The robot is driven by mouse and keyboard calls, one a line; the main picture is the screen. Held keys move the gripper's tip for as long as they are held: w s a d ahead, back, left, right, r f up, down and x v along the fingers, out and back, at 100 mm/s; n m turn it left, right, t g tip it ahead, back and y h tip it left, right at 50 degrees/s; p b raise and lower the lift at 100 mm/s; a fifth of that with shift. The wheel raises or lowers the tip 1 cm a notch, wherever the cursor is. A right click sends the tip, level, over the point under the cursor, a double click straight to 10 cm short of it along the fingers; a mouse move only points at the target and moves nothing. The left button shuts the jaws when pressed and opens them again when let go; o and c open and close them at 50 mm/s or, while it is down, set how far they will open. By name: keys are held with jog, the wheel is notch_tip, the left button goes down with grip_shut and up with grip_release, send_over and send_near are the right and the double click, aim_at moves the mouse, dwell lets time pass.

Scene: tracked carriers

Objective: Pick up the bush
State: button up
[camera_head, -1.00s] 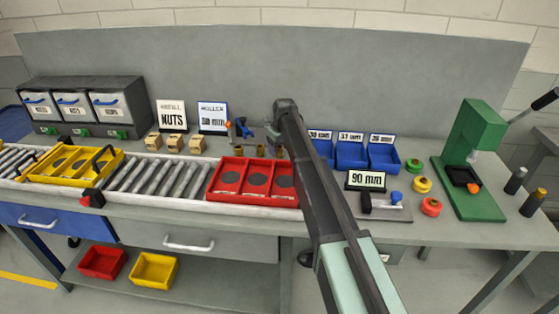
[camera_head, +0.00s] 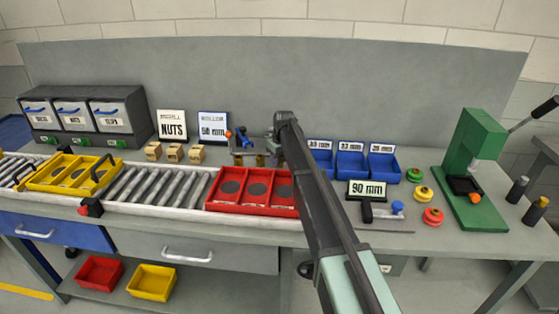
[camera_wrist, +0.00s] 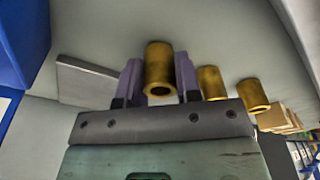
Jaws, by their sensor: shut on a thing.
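The bush (camera_wrist: 158,72) is a golden-brown hollow cylinder, seen in the wrist view with its open end facing the camera. My gripper (camera_wrist: 158,82) is shut on it, with one grey-purple finger on each side. Two similar bushes stand to its right in the wrist view, a nearer one (camera_wrist: 210,83) and a farther one (camera_wrist: 253,96). They are apart from my fingers. In the head view my arm hides most of the gripper area behind the red tray. I cannot tell whether the held bush is clear of the bench.
A red tray (camera_head: 214,203) with three compartments sits on the roller conveyor (camera_head: 150,187). Blue bins (camera_head: 350,165) stand right of my arm, and a green press (camera_head: 478,150) farther right. Small tan blocks (camera_head: 174,152) stand left, before the label signs.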

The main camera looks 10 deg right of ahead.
notch_tip(320, 180, up, 20)
jog(key=p, duration=1.9)
jog(key=shift+p, duration=0.3)
